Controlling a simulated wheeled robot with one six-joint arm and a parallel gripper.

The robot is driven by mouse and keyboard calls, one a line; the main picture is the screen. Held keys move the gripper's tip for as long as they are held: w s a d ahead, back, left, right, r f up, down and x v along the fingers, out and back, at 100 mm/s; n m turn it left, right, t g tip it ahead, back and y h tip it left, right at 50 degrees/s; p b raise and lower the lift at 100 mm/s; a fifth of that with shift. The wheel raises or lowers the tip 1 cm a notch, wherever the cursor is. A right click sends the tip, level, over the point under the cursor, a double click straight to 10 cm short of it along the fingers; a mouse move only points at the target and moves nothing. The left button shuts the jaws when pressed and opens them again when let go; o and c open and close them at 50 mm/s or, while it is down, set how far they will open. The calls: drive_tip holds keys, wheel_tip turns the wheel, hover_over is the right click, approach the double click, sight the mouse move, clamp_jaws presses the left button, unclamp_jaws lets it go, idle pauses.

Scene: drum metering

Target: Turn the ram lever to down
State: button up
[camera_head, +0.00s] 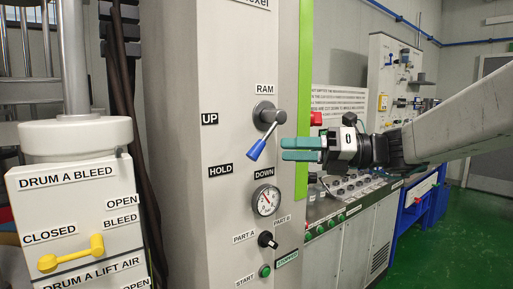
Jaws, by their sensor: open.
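The ram lever (263,135) is a blue handle on a grey round hub, on the pale cabinet panel under the RAM label. Its handle slants down and to the left from the hub, its tip between the UP (209,118) and HOLD (220,170) labels in height and to the right of both. The DOWN label (264,172) sits just below the handle. My gripper (283,149) has teal fingers and comes in from the right. Its fingertips are just right of the blue handle in the picture. Whether they touch it cannot be told. The gripper is open.
A pressure gauge (266,200), a black PART A/PART B knob (267,240) and a green start button (265,271) are below the lever. A yellow bleed lever (71,254) is on the box at left. A control console (345,200) stands behind my gripper.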

sight(258, 144)
drive_tip(key=x, duration=0.7)
drive_tip(key=shift+w+a+r, duration=0.2)
drive_tip(key=shift+a, duration=0.15)
drive_tip(key=shift+c, duration=0.3)
clamp_jaws()
